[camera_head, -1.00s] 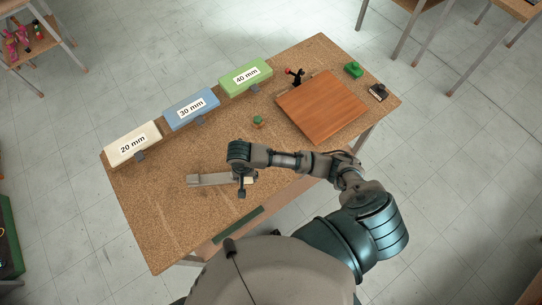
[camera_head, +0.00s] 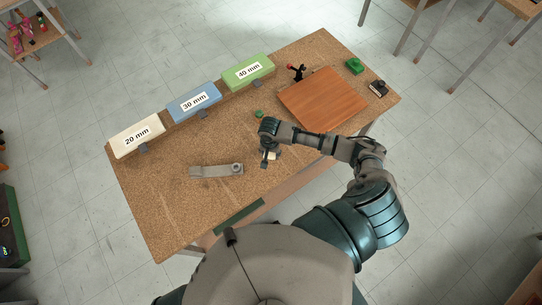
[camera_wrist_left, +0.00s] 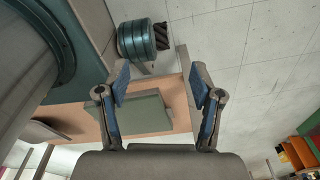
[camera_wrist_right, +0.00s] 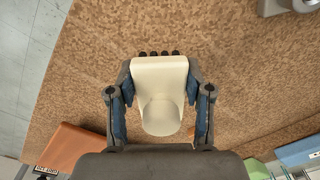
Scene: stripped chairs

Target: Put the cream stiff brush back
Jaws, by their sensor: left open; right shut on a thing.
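My right gripper (camera_head: 268,158) is shut on the cream brush (camera_wrist_right: 161,88), which lies between its two blue-padded fingers in the right wrist view. Dark bristle tufts show at the brush's far end. In the head view only a small pale part of the brush shows beside the gripper, over the cork-brown bench top (camera_head: 180,215). My left gripper (camera_wrist_left: 158,75) is open and empty in the left wrist view; it does not show in the head view.
A grey bar-shaped piece (camera_head: 210,171) lies left of the gripper. Boxes marked 20 mm (camera_head: 137,137), 30 mm (camera_head: 193,102) and 40 mm (camera_head: 248,72) line the far edge. A red-brown board (camera_head: 323,100), a green item (camera_head: 354,66) and a small dark block (camera_head: 378,88) are at right.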

